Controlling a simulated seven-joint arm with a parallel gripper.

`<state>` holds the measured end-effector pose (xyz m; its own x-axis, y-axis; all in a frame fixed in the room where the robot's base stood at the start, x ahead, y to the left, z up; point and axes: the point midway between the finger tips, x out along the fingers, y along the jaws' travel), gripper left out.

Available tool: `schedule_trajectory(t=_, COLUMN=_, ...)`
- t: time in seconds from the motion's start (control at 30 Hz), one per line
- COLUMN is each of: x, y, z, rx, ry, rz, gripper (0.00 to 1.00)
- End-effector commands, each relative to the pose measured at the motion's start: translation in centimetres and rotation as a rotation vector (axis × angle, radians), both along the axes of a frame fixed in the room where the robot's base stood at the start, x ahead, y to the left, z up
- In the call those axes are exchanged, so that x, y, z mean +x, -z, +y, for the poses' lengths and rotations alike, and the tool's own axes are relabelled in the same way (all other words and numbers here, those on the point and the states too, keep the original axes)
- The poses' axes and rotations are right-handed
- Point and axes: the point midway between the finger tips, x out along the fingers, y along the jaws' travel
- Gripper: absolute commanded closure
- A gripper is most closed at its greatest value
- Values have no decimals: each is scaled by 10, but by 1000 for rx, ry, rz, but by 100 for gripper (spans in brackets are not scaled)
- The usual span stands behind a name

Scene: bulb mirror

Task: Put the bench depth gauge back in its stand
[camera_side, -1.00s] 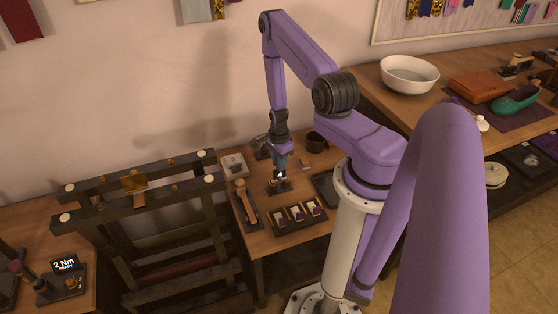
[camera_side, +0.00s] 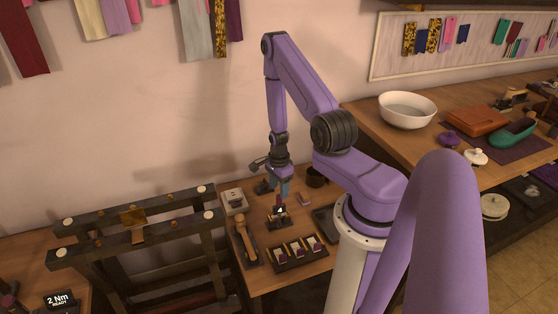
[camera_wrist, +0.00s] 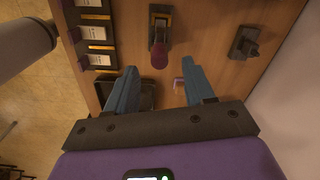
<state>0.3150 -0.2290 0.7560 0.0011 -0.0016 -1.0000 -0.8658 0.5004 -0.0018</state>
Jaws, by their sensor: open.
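A maroon-handled tool (camera_wrist: 159,55) stands in a small dark stand (camera_wrist: 161,18) in the wrist view. How deep the tool sits is hidden.
A wooden frame (camera_side: 130,222) stands left.

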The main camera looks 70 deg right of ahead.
Motion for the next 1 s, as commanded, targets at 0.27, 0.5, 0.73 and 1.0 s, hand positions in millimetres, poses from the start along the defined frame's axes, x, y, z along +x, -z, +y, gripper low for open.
schedule_trajectory(t=0.27, x=0, y=-42, z=0, rx=-1, ry=0, rz=-2, gripper=47)
schedule_trajectory(t=0.5, x=0, y=-77, z=0, rx=-2, ry=1, rz=-3, gripper=47)
schedule_trajectory(t=0.73, x=0, y=-106, z=0, rx=-2, ry=1, rz=-1, gripper=47)
schedule_trajectory(t=1.0, x=0, y=-124, z=1, rx=0, ry=-1, rz=0, gripper=47)
